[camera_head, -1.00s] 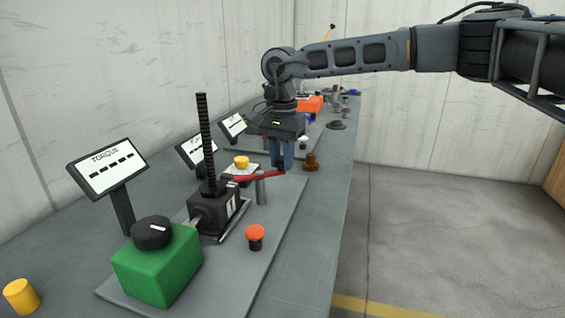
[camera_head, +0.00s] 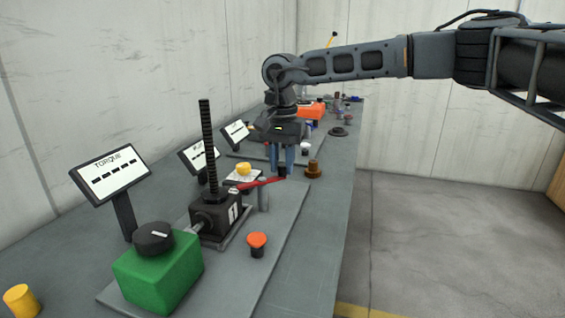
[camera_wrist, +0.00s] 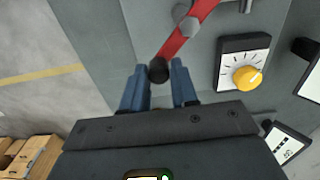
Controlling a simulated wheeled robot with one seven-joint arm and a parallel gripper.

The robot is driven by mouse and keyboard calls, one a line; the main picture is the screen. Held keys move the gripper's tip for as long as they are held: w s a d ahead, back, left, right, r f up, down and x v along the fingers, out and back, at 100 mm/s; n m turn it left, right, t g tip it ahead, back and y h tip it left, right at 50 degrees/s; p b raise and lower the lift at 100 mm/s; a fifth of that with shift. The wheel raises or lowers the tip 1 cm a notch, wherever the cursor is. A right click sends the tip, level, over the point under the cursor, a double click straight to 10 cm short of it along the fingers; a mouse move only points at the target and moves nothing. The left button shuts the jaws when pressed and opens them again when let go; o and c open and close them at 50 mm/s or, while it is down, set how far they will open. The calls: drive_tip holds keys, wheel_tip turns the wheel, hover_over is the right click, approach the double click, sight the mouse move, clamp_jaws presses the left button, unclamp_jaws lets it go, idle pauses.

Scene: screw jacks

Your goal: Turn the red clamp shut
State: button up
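The red clamp is a red lever (camera_head: 260,183) on a grey post (camera_head: 263,196), beside the dark screw jack (camera_head: 216,213) with its upright threaded rod. Its arm (camera_wrist: 185,35) ends in a black knob (camera_wrist: 159,71) in the wrist view. My gripper (camera_head: 282,174) points down over the lever's far end. In the wrist view its two blue fingers (camera_wrist: 159,68) stand apart with the knob between their tips. The gaps beside the knob are very small, so contact is hard to judge. The fingers look open.
A green box (camera_head: 158,272) with a black dial stands at the front left. Tilted displays (camera_head: 107,173) line the wall side. Floor to the right is clear.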

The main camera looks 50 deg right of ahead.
drive_tip(key=o, duration=0.4)
drive_tip(key=shift+r, duration=3.9)
